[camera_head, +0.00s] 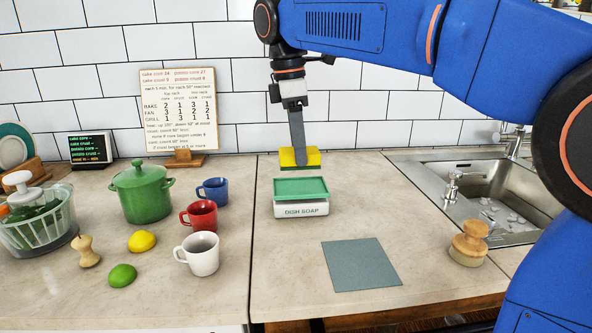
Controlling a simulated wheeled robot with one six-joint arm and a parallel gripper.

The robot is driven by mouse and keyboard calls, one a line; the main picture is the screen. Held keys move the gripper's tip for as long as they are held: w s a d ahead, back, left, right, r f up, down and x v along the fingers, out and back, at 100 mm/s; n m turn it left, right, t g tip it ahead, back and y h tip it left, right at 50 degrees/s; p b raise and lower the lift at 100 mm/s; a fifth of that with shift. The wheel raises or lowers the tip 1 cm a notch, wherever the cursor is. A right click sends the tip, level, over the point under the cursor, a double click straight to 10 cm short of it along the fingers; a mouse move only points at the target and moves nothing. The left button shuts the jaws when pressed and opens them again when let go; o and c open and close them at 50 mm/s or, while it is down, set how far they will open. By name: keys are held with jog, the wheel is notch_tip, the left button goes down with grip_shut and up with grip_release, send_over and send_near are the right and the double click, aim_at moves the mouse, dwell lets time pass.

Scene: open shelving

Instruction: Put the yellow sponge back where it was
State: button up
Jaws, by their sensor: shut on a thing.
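The yellow sponge (313,157) with a dark green underside is held above the counter. My gripper (299,157) points down and is shut on it. Below and slightly nearer is a white box (301,209) labelled "DISH SOAP", with a green top (301,187). The sponge appears above and behind this box in the picture; the exact gap is hard to tell. A flat grey-blue square cloth or mat (361,264) lies bare on the counter in front, to the right of the box.
A sink (500,190) with a tap is at the right, a wooden-handled brush (468,243) before it. To the left stand blue (213,191), red (199,216) and white (199,254) mugs, a green pot (141,190), a lemon (142,241) and a lime (122,275).

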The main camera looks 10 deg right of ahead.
aim_at(299, 169)
jog(key=shift+d+f, duration=0.1)
jog(key=shift+f, duration=2.6)
jog(key=shift+f, duration=0.1)
jog(key=o, duration=1.1)
jog(key=r, duration=0.3)
jog(key=a+r, duration=0.1)
jog(key=r, duration=0.7)
jog(key=shift+a+r, duration=0.1)
jog(key=shift+a, duration=0.1)
jog(key=shift+r, duration=0.5)
